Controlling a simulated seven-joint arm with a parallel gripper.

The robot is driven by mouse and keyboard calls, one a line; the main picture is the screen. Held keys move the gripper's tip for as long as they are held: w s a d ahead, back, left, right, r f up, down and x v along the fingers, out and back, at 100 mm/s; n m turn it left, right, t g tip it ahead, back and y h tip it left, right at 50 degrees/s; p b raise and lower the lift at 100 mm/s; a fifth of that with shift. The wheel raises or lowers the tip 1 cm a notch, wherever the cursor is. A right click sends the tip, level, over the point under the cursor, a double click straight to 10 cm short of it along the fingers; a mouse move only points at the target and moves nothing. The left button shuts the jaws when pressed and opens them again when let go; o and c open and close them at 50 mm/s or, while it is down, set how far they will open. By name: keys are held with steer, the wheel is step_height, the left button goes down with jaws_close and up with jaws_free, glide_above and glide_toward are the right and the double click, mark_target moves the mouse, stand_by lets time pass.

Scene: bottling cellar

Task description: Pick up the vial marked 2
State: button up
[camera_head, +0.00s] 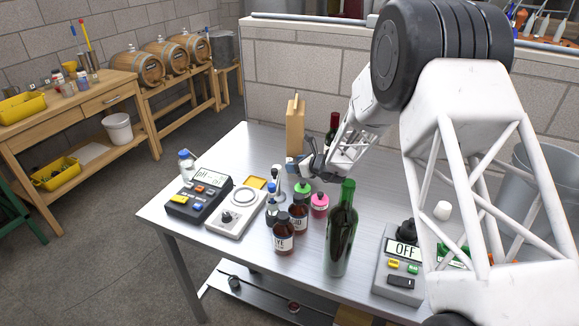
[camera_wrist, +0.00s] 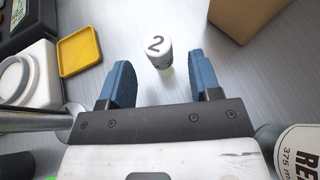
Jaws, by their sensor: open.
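The vial marked 2 (camera_wrist: 157,46) stands on the metal table in the wrist view, with a pale cap bearing a dark 2. My gripper (camera_wrist: 160,76) is open, its two blue fingers spread apart with nothing between them. The vial is just beyond the fingertips, roughly centred on the gap and apart from both fingers. In the head view my gripper (camera_head: 298,168) hangs over the far middle of the table, and I cannot make out the vial there.
A yellow tray (camera_wrist: 80,50) and a scale (camera_head: 236,211) lie left of the gripper. A wooden block (camera_head: 295,128) stands behind it. Brown bottles (camera_head: 283,236), a pink-bodied jar (camera_head: 320,205) and a tall green bottle (camera_head: 342,235) stand in front. Bare table (camera_head: 228,165) shows at the back left.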

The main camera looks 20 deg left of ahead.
steer(key=shift+a, duration=0.1)
steer(key=shift+x, duration=2.55)
steer(key=c, duration=1)
steer(key=shift+r, duration=0.1)
steer(key=shift+r, duration=4.95)
